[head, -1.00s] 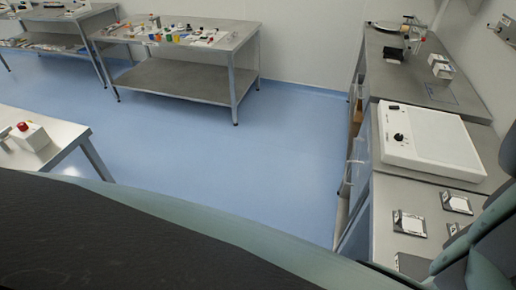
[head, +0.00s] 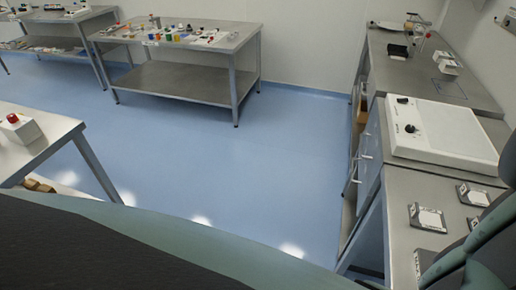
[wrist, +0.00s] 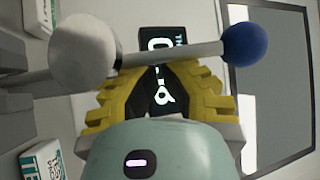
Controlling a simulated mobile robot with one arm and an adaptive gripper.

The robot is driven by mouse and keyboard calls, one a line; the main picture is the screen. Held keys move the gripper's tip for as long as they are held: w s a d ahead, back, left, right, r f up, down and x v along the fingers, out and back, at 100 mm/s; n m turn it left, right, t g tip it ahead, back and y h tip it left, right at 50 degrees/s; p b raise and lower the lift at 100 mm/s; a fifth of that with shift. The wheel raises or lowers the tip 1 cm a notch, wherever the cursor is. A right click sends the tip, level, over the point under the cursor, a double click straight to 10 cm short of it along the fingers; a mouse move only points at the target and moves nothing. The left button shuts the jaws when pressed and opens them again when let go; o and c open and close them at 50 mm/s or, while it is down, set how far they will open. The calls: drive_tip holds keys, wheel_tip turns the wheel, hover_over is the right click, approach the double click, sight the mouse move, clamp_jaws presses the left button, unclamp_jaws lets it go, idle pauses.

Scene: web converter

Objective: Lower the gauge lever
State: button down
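In the wrist view, a pale bar with a blue ball (wrist: 245,43) on its right end crosses the picture as the lever (wrist: 180,53). A large pale round part (wrist: 82,46) is at its left end. Behind the bar is a black gauge face (wrist: 162,40) with white characters, partly covered. My gripper (wrist: 162,72) has yellow-and-black fingers just below the bar. They stand apart, with the black face visible between them. I cannot tell whether they touch the bar. My gripper and the lever cannot be made out in the head view.
A framed grey panel (wrist: 270,85) is at right in the wrist view. White-and-teal boxes (wrist: 42,160) are at left. In the head view, a white device with black knobs (head: 445,133) sits on the right bench (head: 395,200). Blue floor (head: 240,165) is clear between the benches.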

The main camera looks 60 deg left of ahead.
drive_tip(key=s+a+f+n+t+y+b, duration=0.2)
drive_tip(key=s+a+f+n+t+b, duration=0.1)
drive_tip(key=b, duration=0.4)
drive_tip(key=shift+s+a+n, duration=0.5)
drive_tip(key=shift+a+n, duration=0.3)
drive_tip(key=shift+a, duration=0.25)
drive_tip(key=shift+f, duration=0.1)
